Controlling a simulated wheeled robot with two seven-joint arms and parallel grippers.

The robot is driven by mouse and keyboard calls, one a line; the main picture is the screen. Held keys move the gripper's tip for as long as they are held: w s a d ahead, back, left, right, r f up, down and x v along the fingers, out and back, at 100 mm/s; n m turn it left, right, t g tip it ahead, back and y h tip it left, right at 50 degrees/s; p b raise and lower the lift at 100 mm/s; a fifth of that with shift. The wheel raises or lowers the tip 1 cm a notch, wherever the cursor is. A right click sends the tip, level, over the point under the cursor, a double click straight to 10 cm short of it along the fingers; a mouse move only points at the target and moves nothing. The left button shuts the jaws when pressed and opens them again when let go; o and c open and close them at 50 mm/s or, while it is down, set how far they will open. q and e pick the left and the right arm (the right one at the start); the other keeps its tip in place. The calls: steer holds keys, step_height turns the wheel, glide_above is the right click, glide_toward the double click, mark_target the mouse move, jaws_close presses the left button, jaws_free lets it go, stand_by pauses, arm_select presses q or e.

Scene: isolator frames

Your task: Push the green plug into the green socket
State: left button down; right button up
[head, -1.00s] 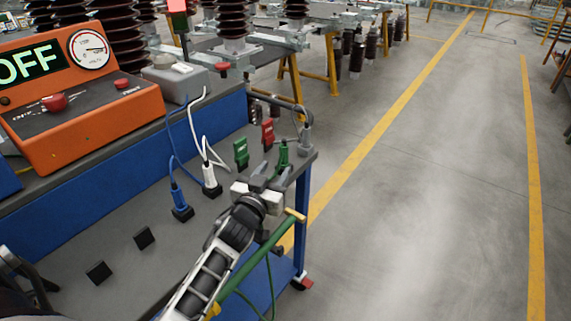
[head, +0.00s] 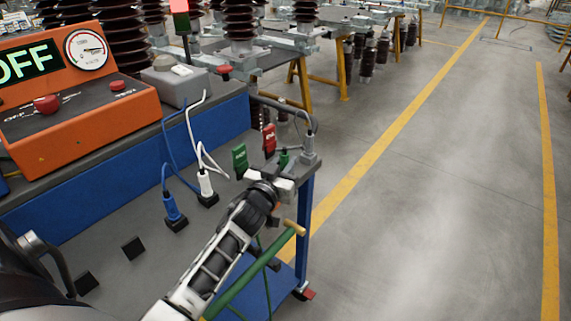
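The green plug (head: 283,158) stands upright near the right end of the grey bench top, left of a grey plug (head: 308,146). Only its upper part shows; the rest is behind my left gripper (head: 279,177). The gripper reaches in from below, its white body close in front of the plug. Its fingertips are largely hidden, so I cannot tell whether they touch or grip the plug. The green socket is not clearly visible, and I cannot tell how deep the plug sits. My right gripper is not in view.
A green tag-like piece (head: 240,160) and a red one (head: 269,140) stand nearby. A white plug (head: 206,186) and a blue plug (head: 173,211) stand to the left with cords. An orange control box (head: 80,115) is behind. A green bar (head: 255,271) runs below the arm.

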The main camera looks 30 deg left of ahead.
mark_target(285, 154)
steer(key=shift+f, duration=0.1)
arm_select(q)
steer(key=shift+r, duration=0.5)
step_height(285, 154, up, 2)
steer(key=shift+r+p, duration=0.25)
steer(key=shift+p, duration=0.1)
steer(key=s+d+r+p, duration=0.1)
steer(key=s+d+r, duration=0.5)
steer(key=s+r, duration=0.3)
steer(key=s, duration=0.3)
steer(key=shift+s+r, duration=0.25)
steer(key=shift+s, duration=0.1)
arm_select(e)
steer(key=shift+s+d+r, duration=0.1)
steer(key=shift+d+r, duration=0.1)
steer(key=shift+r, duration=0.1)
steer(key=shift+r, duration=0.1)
